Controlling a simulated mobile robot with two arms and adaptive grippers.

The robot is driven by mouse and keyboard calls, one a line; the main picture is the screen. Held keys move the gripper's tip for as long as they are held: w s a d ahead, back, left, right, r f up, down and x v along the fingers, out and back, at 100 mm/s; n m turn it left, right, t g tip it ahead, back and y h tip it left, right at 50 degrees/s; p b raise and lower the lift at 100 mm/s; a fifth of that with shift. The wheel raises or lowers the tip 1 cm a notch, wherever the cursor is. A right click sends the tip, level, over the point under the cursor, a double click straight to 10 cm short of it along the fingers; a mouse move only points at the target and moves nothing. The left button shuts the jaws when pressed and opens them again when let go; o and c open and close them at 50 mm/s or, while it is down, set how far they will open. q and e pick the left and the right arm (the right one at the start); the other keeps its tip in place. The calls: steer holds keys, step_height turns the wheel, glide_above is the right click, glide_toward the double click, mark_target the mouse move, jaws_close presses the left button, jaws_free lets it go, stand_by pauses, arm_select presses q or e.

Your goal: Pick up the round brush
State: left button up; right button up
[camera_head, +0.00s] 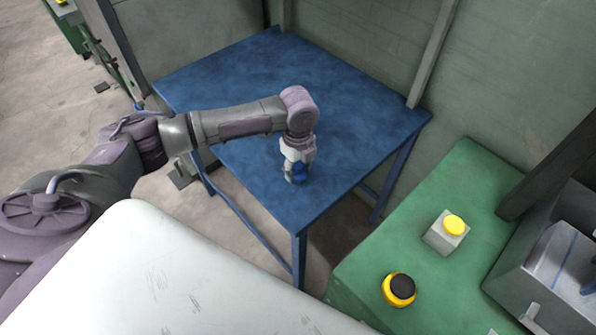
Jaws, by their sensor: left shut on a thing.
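My left gripper (297,173) reaches from the left over the blue table (205,77) and points down near the table's front corner. It is shut on a small blue thing (300,183), which seems to be the round brush. The fingers hide most of it, so its shape is hard to make out. I cannot tell whether it touches the table top or is just above it. My right gripper is not in view.
The rest of the blue table top is bare. A wall and posts stand behind it. At the right is a green bench (462,182) with a yellow-button box (445,236), a black and yellow knob (398,290) and a grey machine (545,262).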

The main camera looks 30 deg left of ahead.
mark_target(298, 164)
arm_select(q)
steer(key=shift+r, duration=0.5)
step_height(298, 164, up, 3)
steer(key=shift+w+f+b, duration=0.1)
steer(key=shift+f+b, duration=0.05)
steer(key=shift+b, duration=0.25)
steer(key=s+d+r+b, duration=0.1)
steer(key=s+d+r, duration=0.6)
steer(key=d, duration=0.2)
steer(key=shift+d+r, duration=0.2)
steer(key=shift+d, duration=0.05)
steer(key=o, duration=0.5)
steer(key=c, duration=0.4)
